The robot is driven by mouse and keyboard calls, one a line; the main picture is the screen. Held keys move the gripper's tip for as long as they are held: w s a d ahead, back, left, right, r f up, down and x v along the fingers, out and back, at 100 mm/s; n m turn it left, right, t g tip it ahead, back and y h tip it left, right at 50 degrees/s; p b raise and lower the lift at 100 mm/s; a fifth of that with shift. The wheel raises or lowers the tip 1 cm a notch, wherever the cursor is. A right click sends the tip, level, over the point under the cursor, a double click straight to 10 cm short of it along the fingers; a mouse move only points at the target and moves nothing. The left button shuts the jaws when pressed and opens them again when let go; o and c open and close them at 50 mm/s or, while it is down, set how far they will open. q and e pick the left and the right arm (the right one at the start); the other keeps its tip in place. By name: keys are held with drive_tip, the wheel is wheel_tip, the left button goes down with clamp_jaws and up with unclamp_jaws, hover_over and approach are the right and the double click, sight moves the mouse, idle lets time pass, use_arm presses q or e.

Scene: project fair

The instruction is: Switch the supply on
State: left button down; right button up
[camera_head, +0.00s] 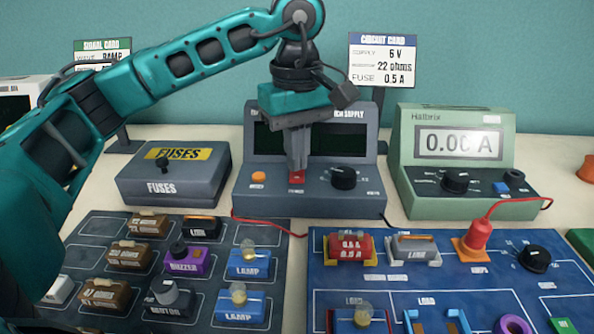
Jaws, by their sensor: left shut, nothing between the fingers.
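The bench supply (260,197) is a dark grey box with a black display that shows no lit digits. On its sloped front are an orange button (258,176), a red switch (297,177) and a black knob (344,177). My left gripper (297,166) points down in front of the display, shut and empty, with its fingertips at the red switch. I cannot tell whether they touch it. The fingers hide part of the switch, and the gripper body covers part of the display and nameplate. My right gripper is not in view.
A fuses box (160,188) stands left of the supply. A green meter (480,205) reading 0.00 A stands right. A dark parts board (85,228) and a blue circuit board (330,290) lie in front. A red lead (270,221) runs from the supply. A circuit card (382,60) stands behind.

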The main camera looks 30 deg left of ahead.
sight(297, 177)
use_arm(q)
drive_tip(key=shift+f+b, duration=0.8)
drive_tip(key=shift+f, duration=0.25)
idle(0.6)
drive_tip(key=shift+r, duration=0.15)
wheel_tip(297, 177, up, 7)
drive_tip(key=p, duration=0.5)
drive_tip(key=shift+p, duration=0.3)
idle(0.4)
